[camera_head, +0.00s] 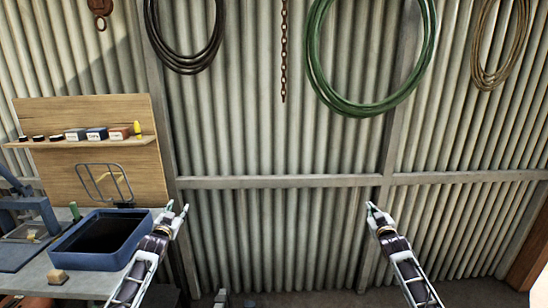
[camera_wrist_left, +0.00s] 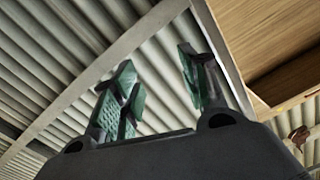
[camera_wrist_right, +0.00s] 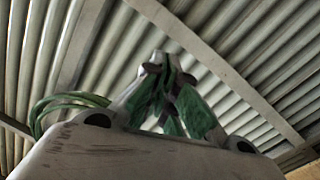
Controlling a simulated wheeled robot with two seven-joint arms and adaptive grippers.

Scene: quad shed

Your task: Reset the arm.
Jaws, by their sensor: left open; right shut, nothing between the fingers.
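My left gripper (camera_head: 178,208) is raised at the right edge of the workbench, close to the blue tray. Its green-padded fingers stand apart with nothing between them in the left wrist view (camera_wrist_left: 160,85). My right gripper (camera_head: 370,208) is raised in front of the corrugated wall, right of the middle. In the right wrist view (camera_wrist_right: 163,65) its fingertips meet and hold nothing. Both arms come up from the bottom of the head view, well apart from each other.
A blue tray (camera_head: 68,246) stands on the workbench (camera_head: 75,284) at left. A wooden board (camera_head: 75,187) behind it carries a shelf (camera_head: 80,142) with small boxes. A green hose (camera_head: 313,60), a chain (camera_head: 283,60) and cables hang on the wall. The space between the arms is clear.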

